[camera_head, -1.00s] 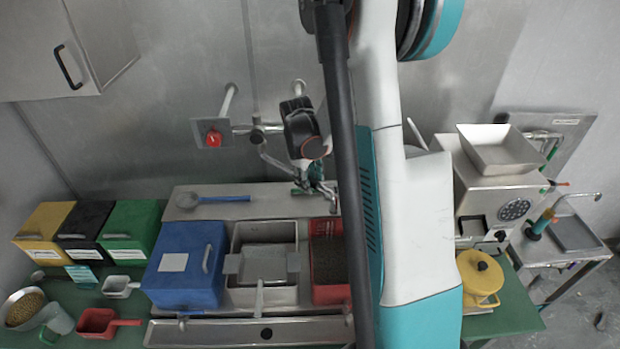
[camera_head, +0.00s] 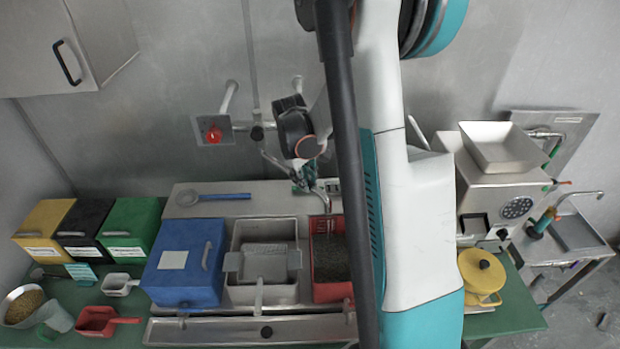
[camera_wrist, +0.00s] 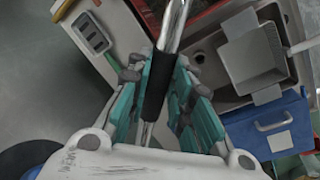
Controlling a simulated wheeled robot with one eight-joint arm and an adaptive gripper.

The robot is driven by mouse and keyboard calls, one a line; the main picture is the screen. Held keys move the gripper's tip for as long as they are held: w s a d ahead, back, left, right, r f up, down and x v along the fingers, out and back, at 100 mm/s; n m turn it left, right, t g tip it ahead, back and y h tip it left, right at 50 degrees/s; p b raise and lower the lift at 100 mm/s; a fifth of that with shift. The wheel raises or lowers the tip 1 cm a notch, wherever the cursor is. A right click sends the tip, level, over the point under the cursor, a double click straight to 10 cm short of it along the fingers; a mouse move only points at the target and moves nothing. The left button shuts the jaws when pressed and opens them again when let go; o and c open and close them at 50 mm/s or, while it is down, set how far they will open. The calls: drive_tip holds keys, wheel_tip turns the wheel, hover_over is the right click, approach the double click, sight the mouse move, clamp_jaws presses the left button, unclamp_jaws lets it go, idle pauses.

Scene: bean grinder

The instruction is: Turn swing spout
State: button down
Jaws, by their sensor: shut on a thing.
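The swing spout (camera_wrist: 174,25) is a silver tube with a dark sleeve (camera_wrist: 157,88). In the wrist view my gripper (camera_wrist: 165,72) is shut on this sleeve, with teal fingers on both sides. In the head view the spout (camera_head: 275,160) runs from the wall pipe down to the right, and its curved end (camera_head: 326,201) hangs near the back edge of the red container. My gripper (camera_head: 306,180) is at the spout there, partly covered by my own arm. The exact finger contact is hard to see in the head view.
Below are a sink basin (camera_head: 241,291) with a grey pan (camera_head: 264,266) in it, a blue box (camera_head: 182,262) and a red container (camera_head: 328,286) with dark contents. A blue-handled strainer (camera_head: 210,198) lies behind. A red-knobbed valve (camera_head: 213,134) is on the wall.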

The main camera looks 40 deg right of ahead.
drive_tip(key=w+a+m+b, duration=0.2)
drive_tip(key=a+m, duration=0.2)
drive_tip(key=a, duration=0.3)
drive_tip(key=w+a+m+g+b, duration=0.1)
drive_tip(key=w+a+m+b, duration=0.1)
drive_tip(key=a, duration=0.5)
drive_tip(key=shift+w+a+m+g+b, duration=0.35)
drive_tip(key=shift+m+b, duration=0.4)
drive_tip(key=shift+m, duration=0.45)
drive_tip(key=shift+s, duration=0.1)
drive_tip(key=c, duration=1.4)
unclamp_jaws()
drive_tip(key=shift+c, duration=0.2)
